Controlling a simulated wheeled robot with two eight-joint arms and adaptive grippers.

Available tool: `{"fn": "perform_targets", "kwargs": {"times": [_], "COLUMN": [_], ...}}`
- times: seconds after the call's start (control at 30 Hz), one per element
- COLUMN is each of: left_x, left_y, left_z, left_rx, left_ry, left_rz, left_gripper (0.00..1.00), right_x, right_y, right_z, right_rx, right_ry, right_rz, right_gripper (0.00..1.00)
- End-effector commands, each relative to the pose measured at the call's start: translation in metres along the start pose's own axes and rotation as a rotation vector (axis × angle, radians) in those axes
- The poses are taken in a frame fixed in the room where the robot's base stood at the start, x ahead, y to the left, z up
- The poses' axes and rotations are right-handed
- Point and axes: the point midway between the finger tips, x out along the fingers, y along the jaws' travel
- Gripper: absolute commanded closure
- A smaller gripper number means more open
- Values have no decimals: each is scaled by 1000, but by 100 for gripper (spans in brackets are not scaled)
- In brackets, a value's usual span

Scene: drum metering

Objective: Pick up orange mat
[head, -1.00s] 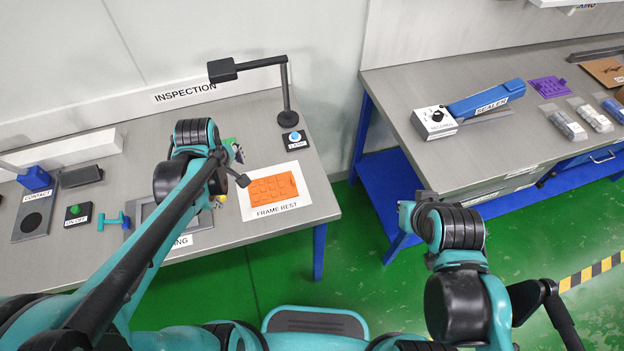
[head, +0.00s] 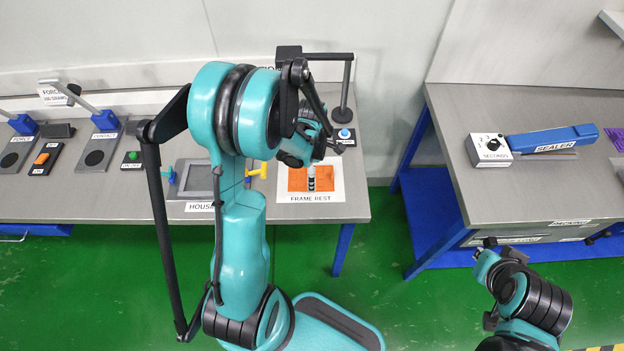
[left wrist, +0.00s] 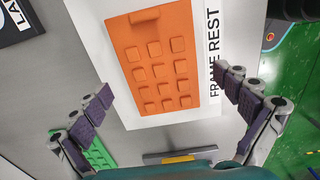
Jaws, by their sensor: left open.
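The orange mat (head: 325,181) lies flat on a white sheet marked FRAME REST at the right end of the inspection table. The left wrist view shows the mat (left wrist: 160,60) whole, with rows of raised square pads and a raised tab at one end. My left gripper (left wrist: 163,88) is open and empty, its fingers spread to either side of the mat's width and apart from it. In the head view my left gripper (head: 311,178) hangs over the mat and hides its middle.
A lamp stand (head: 345,95) and a lamp button (head: 345,134) stand behind the mat. A grey tray (head: 192,177) and a yellow handle (head: 258,171) are to its left. A green piece (left wrist: 97,155) lies near one finger. A sealer (head: 552,138) sits on the right-hand bench.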

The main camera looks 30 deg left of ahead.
Motion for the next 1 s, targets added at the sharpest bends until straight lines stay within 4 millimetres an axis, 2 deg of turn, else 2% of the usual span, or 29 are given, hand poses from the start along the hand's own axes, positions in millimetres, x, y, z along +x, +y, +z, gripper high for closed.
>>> {"fn": "perform_targets", "kwargs": {"times": [0.1, 0.33, 0.37, 0.6, 0.67, 0.7, 1.0], "left_x": [11, 11, 11, 11, 11, 11, 8], "left_y": [0, 0, 0, 0, 0, 0, 0], "left_z": [0, 0, 0, 0, 0, 0, 0], "left_rx": [0, 1, 1, 1, 1, 1, 1], "left_ry": [0, 0, 0, 0, 0, 0, 0], "left_rz": [0, 0, 0, 0, 0, 0, 0], "left_gripper": [0, 0, 5, 69, 72, 78, 78], "right_x": [3, 2, 2, 2, 2, 3, 2], "right_y": [0, 0, 0, 0, 0, 0, 0], "right_z": [2, 2, 2, 2, 2, 2, 1], "right_rx": [0, 0, 0, 0, 0, 0, 0], "right_ry": [0, 0, 0, 0, 0, 0, 0], "right_rz": [0, 0, 0, 0, 0, 0, 0], "right_gripper": [100, 100, 100, 100, 100, 100, 100]}}
